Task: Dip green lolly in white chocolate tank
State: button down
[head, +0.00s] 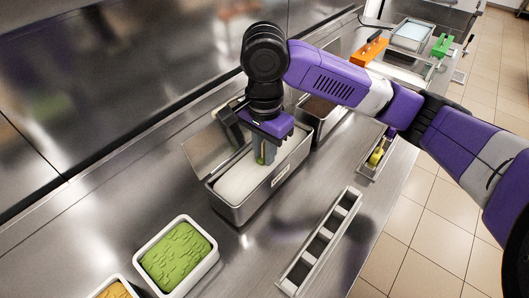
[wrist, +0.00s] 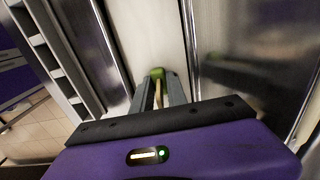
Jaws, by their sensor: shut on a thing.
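The white chocolate tank (head: 222,203) is a steel box with its lid open, holding a white surface. My gripper (head: 263,155) points down over the tank. It is shut on the stick of the green lolly (head: 261,160), whose green part shows small between and below the fingers. In the wrist view the green lolly (wrist: 155,73) shows beyond the fingertips (wrist: 157,90), against the white surface, with its pale stick running back between the fingers. I cannot tell whether the lolly touches the white chocolate.
A rack with several empty slots (head: 343,208) lies in front of the tank. A tub of green stuff (head: 205,278) and an orange one (head: 113,290) stand at the lower left. A second tank with dark contents (head: 320,108) is behind. A small tray with a yellow item (head: 376,157) sits to the right.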

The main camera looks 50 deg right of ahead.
jog(key=shift+r+p, duration=3.9)
jog(key=shift+p, duration=0.5)
notch_tip(320, 180, up, 2)
jog(key=shift+r+p, duration=0.15)
jog(key=shift+p, duration=0.85)
jog(key=shift+r, duration=1.3)
